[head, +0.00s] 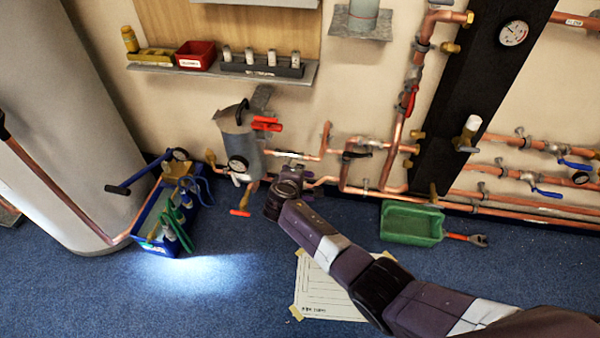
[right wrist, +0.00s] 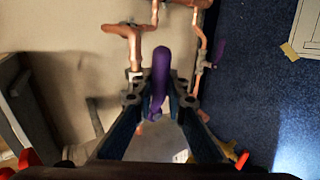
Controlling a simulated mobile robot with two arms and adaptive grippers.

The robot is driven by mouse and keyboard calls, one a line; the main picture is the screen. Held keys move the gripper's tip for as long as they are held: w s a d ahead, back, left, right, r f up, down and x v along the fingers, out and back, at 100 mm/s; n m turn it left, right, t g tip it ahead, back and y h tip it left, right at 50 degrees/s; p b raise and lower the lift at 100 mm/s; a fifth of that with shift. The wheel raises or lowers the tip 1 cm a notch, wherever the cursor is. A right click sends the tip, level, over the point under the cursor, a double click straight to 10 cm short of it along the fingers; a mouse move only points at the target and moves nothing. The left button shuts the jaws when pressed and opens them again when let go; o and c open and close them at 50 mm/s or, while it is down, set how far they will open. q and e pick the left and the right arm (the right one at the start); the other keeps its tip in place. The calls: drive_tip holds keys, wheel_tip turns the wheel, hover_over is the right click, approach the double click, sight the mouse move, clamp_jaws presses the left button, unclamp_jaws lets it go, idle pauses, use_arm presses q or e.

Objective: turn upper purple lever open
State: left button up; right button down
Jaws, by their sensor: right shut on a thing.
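The purple lever (right wrist: 160,75) stands between the two fingers of my right gripper (right wrist: 160,101) in the right wrist view. The fingers are closed in on its lower part, and its rounded end sticks out past the fingertips. In the head view my right arm reaches from the bottom right to the copper pipes, with the right gripper (head: 290,165) beside the grey cylinder (head: 238,138). My wrist and hand hide the purple lever there. A second small purple piece (right wrist: 218,52) shows by the pipe at the right in the right wrist view. My left gripper is not in view.
A blue crate of tools (head: 172,215) stands on the floor at the left. A green dustpan (head: 411,223) lies at the right, and a paper sheet (head: 318,285) lies under my arm.

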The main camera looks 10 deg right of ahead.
drive_tip(key=c, duration=1.9)
unclamp_jaws()
drive_tip(key=shift+c, duration=0.2)
drive_tip(key=v, duration=1.2)
